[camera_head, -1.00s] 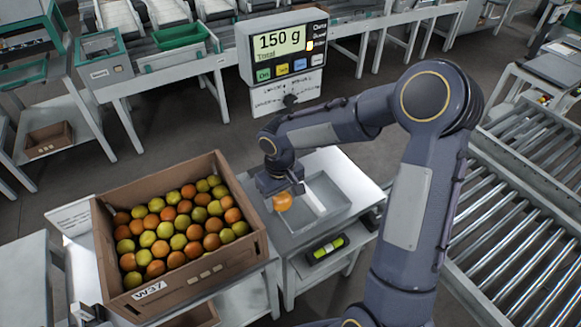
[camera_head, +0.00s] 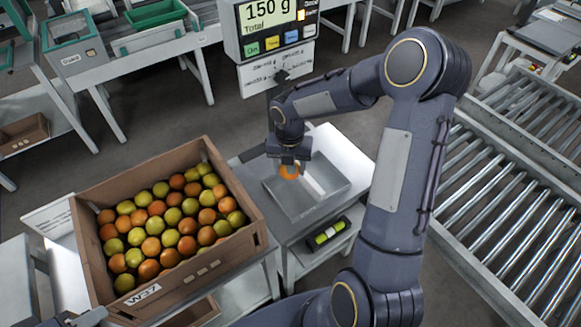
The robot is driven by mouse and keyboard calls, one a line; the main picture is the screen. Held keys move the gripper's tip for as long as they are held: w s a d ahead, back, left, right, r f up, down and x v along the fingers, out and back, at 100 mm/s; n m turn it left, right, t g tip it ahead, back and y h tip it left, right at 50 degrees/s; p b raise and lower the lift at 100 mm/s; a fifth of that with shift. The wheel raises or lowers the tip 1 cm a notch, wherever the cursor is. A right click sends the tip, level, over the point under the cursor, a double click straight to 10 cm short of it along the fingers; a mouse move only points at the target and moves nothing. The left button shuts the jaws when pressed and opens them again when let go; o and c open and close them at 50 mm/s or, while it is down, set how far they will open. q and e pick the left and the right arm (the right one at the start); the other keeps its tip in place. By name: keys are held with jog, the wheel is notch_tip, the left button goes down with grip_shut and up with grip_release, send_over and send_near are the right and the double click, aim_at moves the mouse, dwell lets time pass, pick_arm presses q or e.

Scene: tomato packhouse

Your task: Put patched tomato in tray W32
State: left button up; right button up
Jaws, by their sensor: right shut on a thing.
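My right gripper (camera_head: 289,164) is shut on an orange tomato (camera_head: 289,172), over the back-left part of a shallow grey metal tray (camera_head: 308,212). Whether the tomato touches the tray is unclear, and no patch can be made out on it. A brown crate (camera_head: 192,275) at the left is labelled W37, not W32, and holds many green, yellow and orange tomatoes (camera_head: 170,225). A small dark grey part at the bottom left edge may be my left gripper (camera_head: 85,318); its fingers cannot be made out.
The scale display (camera_head: 268,16) behind the tray reads 150 g Total. A dark device with a green screen (camera_head: 328,234) lies below the tray. A roller conveyor (camera_head: 510,215) runs at the right.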

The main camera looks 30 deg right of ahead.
jog(key=shift+d+f+n, duration=0.1)
jog(key=shift+f+n, duration=0.1)
jog(key=shift+n, duration=0.3)
jog(key=shift+f+b, duration=0.2)
jog(key=shift+b, duration=0.1)
jog(key=b, duration=0.6)
send_over(290, 195)
notch_tip(290, 195, down, 8)
jog(key=shift+r, duration=0.1)
jog(key=shift+f+b, duration=0.3)
jog(key=shift+f, duration=0.1)
jog(key=shift+f+b, duration=0.3)
jog(key=shift+f, duration=0.3)
jog(key=o, duration=0.8)
jog(key=c, duration=0.3)
